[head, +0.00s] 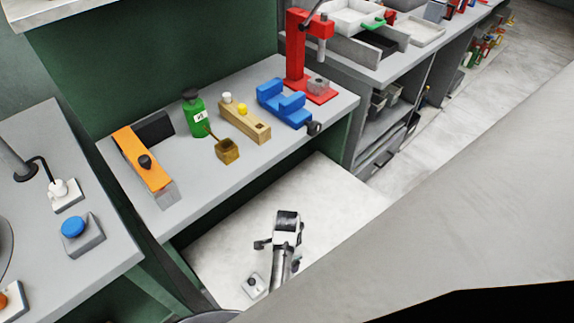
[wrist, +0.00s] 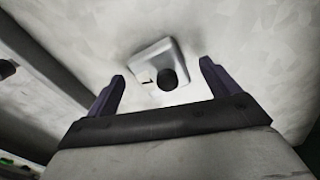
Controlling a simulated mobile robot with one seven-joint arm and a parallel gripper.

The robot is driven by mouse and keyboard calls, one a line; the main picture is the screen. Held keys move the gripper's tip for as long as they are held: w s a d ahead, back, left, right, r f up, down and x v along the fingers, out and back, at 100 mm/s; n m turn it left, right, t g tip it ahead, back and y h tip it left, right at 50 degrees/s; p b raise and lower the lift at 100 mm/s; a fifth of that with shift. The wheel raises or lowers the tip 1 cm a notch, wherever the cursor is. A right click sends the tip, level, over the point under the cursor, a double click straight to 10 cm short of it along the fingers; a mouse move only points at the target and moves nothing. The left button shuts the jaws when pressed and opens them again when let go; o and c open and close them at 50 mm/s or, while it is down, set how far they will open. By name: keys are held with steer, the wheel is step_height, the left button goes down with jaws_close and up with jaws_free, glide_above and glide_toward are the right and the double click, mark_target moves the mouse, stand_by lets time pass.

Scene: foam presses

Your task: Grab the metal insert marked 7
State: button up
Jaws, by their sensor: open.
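A pale metal insert (wrist: 150,58) with a round black knob (wrist: 168,79) shows in the wrist view, lying on a light floor. A small dark mark shows beside the knob, too small to read surely. My gripper (wrist: 162,70) is open, with its two purple fingers apart and nothing held between them. The insert lies beyond the fingertips, roughly centred in the gap. In the head view a small pale block with a black knob (head: 253,285) lies on the floor, left of my arm; it looks like the same insert.
A grey bench holds an orange tool (head: 148,160), a green bottle (head: 196,115), a wooden block (head: 245,120), a blue vise (head: 285,103) and a red press (head: 296,60). Another table at left bears a blue button (head: 73,226). The floor (head: 325,200) around my arm is mostly clear.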

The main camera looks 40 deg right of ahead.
steer(key=shift+f, duration=0.2)
steer(key=c, duration=1.3)
steer(key=shift+r, duration=0.15)
